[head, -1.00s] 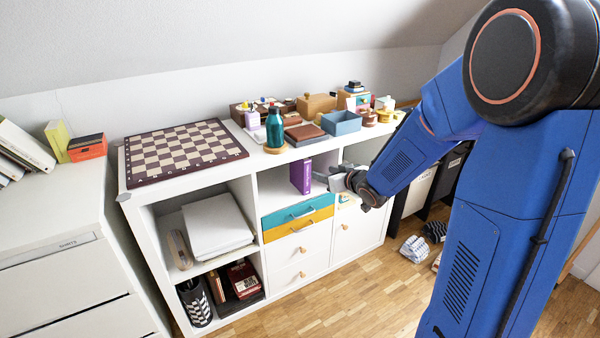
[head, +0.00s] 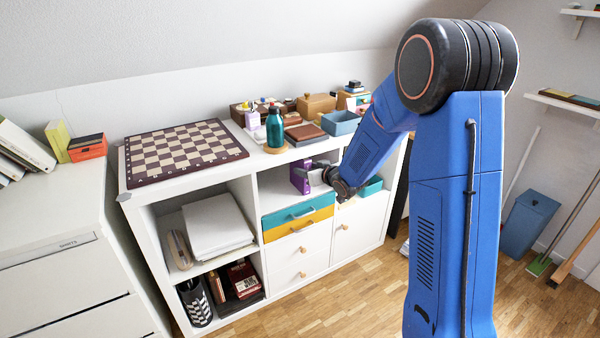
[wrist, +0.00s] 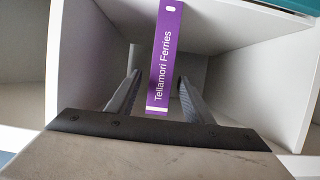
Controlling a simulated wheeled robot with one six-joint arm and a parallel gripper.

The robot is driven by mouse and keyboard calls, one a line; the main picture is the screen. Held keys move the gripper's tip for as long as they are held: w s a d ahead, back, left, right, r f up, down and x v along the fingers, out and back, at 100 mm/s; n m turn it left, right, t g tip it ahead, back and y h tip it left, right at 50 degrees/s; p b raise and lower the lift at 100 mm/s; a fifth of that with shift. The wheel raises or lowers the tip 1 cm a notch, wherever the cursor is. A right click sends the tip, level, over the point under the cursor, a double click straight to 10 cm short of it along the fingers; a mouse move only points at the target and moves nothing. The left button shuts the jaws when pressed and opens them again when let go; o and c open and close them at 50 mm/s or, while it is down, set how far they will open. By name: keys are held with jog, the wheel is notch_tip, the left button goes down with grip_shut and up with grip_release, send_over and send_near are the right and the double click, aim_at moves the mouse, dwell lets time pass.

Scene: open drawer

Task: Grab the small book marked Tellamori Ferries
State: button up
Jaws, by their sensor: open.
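The small purple book (wrist: 166,58) marked Tellamori Ferries stands upright in an open shelf compartment, its spine facing out. In the head view the book (head: 300,176) is in the upper middle compartment, above the teal drawer. My gripper (wrist: 154,88) is open and empty, with one finger on each side of the book's lower part in the wrist view. I cannot tell whether the fingers overlap the book in depth. In the head view my gripper (head: 312,172) is at the compartment's opening and partly covers the book.
The white shelf unit (head: 222,176) has side walls close around the gripper. A chessboard (head: 180,152), a teal bottle (head: 274,128) and several boxes stand on top. Teal and yellow drawer fronts (head: 297,226) lie below the compartment. Floor in front is clear.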

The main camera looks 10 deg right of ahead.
jog(key=shift+f+x, duration=0.2)
jog(key=shift+x, duration=2.75)
grip_shut()
